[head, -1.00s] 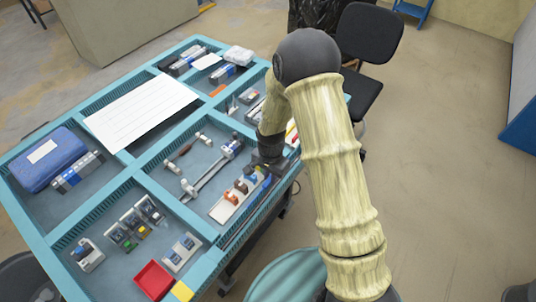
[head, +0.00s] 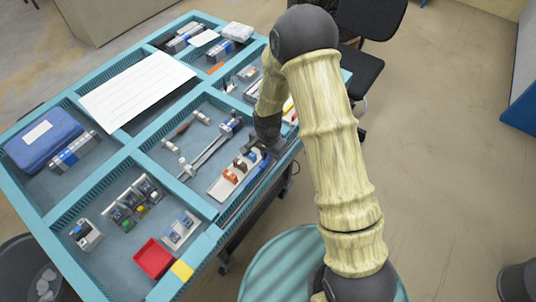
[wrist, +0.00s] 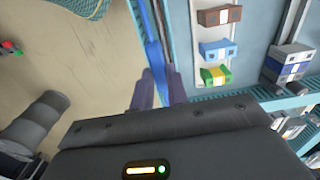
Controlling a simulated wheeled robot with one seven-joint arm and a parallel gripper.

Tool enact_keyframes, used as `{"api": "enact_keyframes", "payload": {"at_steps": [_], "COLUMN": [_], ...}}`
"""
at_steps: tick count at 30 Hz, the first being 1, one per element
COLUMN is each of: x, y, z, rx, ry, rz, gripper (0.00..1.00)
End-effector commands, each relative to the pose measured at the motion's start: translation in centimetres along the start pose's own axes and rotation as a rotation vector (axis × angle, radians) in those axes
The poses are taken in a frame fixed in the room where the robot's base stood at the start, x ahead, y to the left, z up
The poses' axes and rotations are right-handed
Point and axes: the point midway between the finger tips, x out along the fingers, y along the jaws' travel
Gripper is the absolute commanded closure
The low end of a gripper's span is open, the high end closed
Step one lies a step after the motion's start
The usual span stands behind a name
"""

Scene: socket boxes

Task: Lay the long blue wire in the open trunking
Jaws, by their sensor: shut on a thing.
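The long blue wire (wrist: 153,52) runs up the wrist view from between my fingers, nearly straight. My gripper (wrist: 157,88) is shut on it. A short piece of the wire also shows in the head view (head: 263,168), just below my gripper (head: 267,148), at the right-hand edge of the table. A teal slotted trunking edge (wrist: 168,25) runs beside the wire on its right in the wrist view. I cannot tell whether the wire is inside the trunking or above it. The wire's ends are hidden or out of view.
A pale rail with brown, blue and green-yellow blocks (wrist: 215,50) lies right of the wire. Open floor (wrist: 85,55) lies left of the table edge. A dark chair (head: 368,30) stands behind my arm.

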Motion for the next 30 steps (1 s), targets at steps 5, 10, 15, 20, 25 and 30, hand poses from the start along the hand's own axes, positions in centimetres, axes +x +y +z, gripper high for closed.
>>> {"api": "enact_keyframes", "payload": {"at_steps": [5, 10, 15, 20, 25, 30], "x": [1.8, 3.2, 4.5, 5.8, 6.7, 6.8], "y": [0.0, 0.0, 0.0, 0.0, 0.0, 0.0], "z": [0.0, 0.0, 0.0, 0.0, 0.0, 0.0], "rx": [-0.001, 0.0, 0.0, -0.001, -0.001, -0.001], "ry": [0.0, 0.0, 0.0, 0.0, 0.0, 0.0], "rz": [0.0, 0.0, 0.0, 0.0, 0.0, 0.0], "gripper": [1.0, 1.0, 1.0, 1.0, 1.0, 1.0]}}
